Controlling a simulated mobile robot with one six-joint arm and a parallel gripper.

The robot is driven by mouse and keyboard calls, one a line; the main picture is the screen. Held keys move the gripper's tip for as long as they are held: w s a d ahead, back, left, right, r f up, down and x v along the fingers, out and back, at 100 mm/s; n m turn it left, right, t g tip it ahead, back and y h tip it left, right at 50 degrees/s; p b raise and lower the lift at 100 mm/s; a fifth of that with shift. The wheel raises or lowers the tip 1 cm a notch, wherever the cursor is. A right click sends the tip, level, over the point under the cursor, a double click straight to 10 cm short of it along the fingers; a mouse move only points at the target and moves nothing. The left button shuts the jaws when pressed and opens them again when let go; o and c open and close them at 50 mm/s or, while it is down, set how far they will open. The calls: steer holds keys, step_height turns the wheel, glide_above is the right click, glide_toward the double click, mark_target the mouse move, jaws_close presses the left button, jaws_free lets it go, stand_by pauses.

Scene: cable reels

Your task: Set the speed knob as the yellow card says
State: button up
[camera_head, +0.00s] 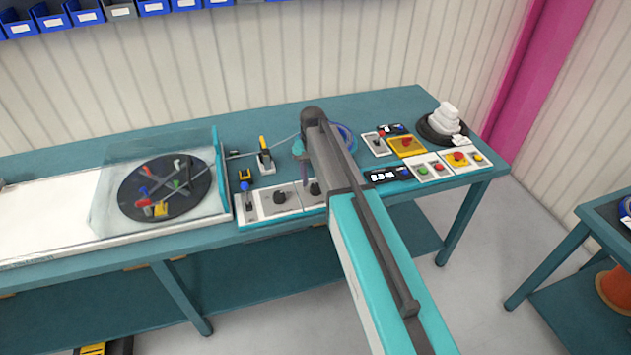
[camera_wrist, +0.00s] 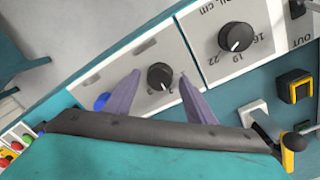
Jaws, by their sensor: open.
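Two black round knobs with white pointer marks sit on pale panels at the table's front edge. The knob between my fingers (camera_wrist: 160,77) has small digits around it, mostly unreadable. It also shows in the head view (camera_head: 315,187). The other knob (camera_wrist: 235,37) has a scale with 16, 19 and 22 and the letters "cm", so the first looks like the speed knob. My gripper (camera_wrist: 157,80) is open, its two purple fingers on either side of the first knob. Whether they touch it I cannot tell. I cannot make out a yellow card in either view.
A yellow-and-black square part (camera_wrist: 295,88) and a yellow-handled clamp (camera_head: 264,152) stand near the knobs. Button panels (camera_head: 445,165) lie to the right. A clear-walled guard (camera_head: 112,190) surrounds a dark disc with coloured pieces at left. My arm hides part of the table.

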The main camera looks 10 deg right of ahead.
steer(key=shift+f, duration=0.15)
steer(key=c, duration=1)
steer(key=shift+c, duration=0.2)
steer(key=shift+n, duration=0.4)
steer(key=n+b, duration=0.1)
steer(key=n, duration=0.4)
steer(key=shift+b, duration=0.35)
steer(key=n+b, duration=0.1)
steer(key=n, duration=0.5)
